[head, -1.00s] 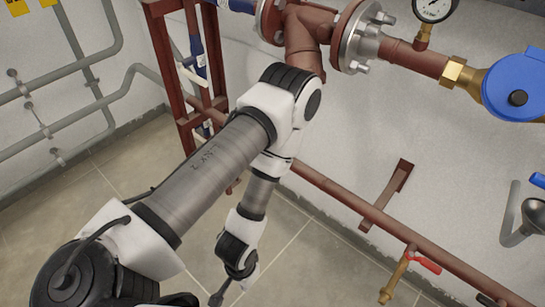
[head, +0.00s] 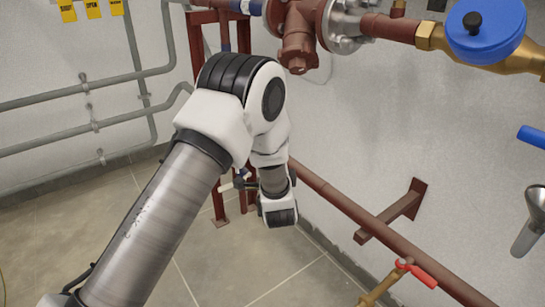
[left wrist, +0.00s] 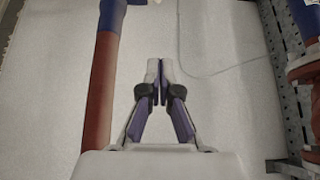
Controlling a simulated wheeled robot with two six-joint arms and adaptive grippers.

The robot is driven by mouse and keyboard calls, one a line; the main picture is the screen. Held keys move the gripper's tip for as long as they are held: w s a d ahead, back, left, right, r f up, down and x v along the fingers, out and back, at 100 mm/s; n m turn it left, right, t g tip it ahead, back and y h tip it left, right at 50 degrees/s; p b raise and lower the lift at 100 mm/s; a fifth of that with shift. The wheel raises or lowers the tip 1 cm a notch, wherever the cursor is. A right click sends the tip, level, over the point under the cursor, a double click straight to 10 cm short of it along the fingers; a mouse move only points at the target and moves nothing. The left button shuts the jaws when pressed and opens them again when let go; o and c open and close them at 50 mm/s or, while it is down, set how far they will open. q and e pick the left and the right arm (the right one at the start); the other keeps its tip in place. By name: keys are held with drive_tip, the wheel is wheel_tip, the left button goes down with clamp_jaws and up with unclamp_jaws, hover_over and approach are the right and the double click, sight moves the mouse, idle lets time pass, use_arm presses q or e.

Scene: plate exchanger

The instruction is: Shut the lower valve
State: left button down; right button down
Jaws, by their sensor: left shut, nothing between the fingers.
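My left gripper shows in the left wrist view (left wrist: 157,85), shut and empty, its fingertips together in front of the pale wall. A vertical pipe (left wrist: 103,70), red below and blue above, stands to its left, apart from the fingers. In the head view my left arm largely hides this gripper. A small pale bar (head: 228,186) with a blue piece beside it shows by the red frame, left of my wrist; I cannot tell whether it is a valve lever. A red-handled valve (head: 418,272) sits low at the right on a brass body. My right gripper is not in view.
A red pipe (head: 350,210) runs low along the wall, with a bracket (head: 395,212) beside it. Large flanged pipework (head: 300,30) and a blue-capped brass meter (head: 487,30) are above. Grey pipes (head: 70,95) line the left wall. Open floor lies below.

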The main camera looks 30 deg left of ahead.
use_arm(q)
drive_tip(key=w+a+b, duration=0.3)
drive_tip(key=w+a, duration=0.2)
drive_tip(key=a, duration=0.3)
drive_tip(key=shift+f, duration=0.3)
drive_tip(key=shift+a, duration=0.2)
drive_tip(key=s+a+m+t+h+p, duration=0.2)
drive_tip(key=a+m+h+p, duration=0.3)
drive_tip(key=a+h+p, duration=0.3)
drive_tip(key=a+t+p, duration=0.1)
drive_tip(key=a+p, duration=0.1)
drive_tip(key=p, duration=0.1)
drive_tip(key=shift+a+r+m+h, duration=0.2)
drive_tip(key=shift+a+m+h, duration=0.1)
drive_tip(key=shift+m, duration=0.1)
drive_tip(key=shift+r, duration=0.1)
idle(0.3)
